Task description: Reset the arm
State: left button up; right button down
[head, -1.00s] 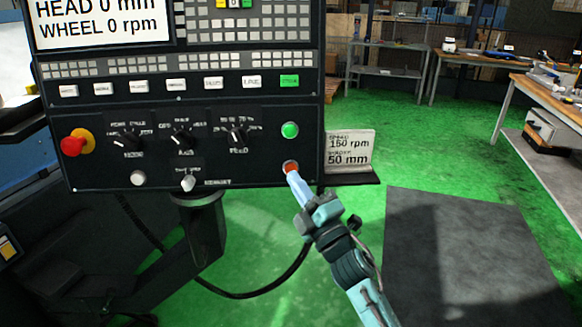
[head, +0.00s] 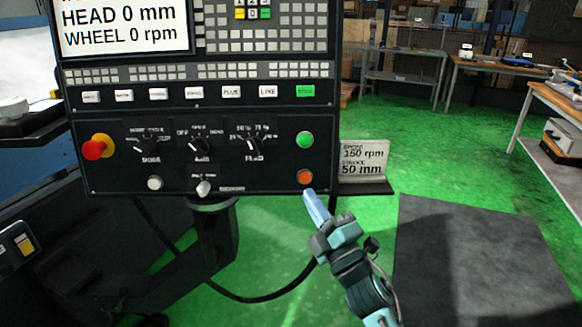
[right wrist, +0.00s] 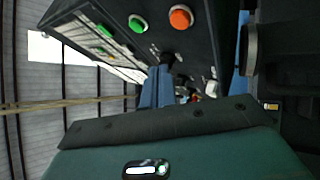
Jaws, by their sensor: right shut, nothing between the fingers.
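My right gripper (head: 311,196) is shut and empty. Its fingertips are just below the orange button (head: 305,177) on the control panel (head: 270,180) in the head view, and appear apart from it. The orange button (right wrist: 181,17) and the green button (right wrist: 138,23) also show in the right wrist view, beyond the gripper fingers (right wrist: 158,85). The green button (head: 305,140) sits above the orange one in the head view. My left gripper is not in view.
A red knob (head: 94,149) and several dials are on the panel's left and middle. The screen (head: 120,28) reads HEAD 0 mm and WHEEL 0 rpm. A small sign (head: 363,160) stands on a ledge at the panel's right. A dark mat (head: 470,250) lies on the green floor.

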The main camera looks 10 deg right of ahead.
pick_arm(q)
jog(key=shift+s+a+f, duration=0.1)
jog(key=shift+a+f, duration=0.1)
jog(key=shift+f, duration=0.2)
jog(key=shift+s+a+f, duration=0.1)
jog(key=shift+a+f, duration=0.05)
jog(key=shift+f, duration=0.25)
pick_arm(e)
jog(key=s+a+f+m+g+h, duration=0.1)
jog(key=s+f+m+g, duration=0.4)
jog(key=s+f+m, duration=0.3)
jog(key=s+a+f+m+g+h, duration=0.1)
jog(key=s+f+m+g, duration=0.5)
jog(key=s+f, duration=0.9)
notch_tip(320, 180, down, 5)
jog(key=m+h, duration=0.1)
jog(key=m, duration=0.2)
jog(key=shift+s+a, duration=0.15)
jog(key=shift+f, duration=0.1)
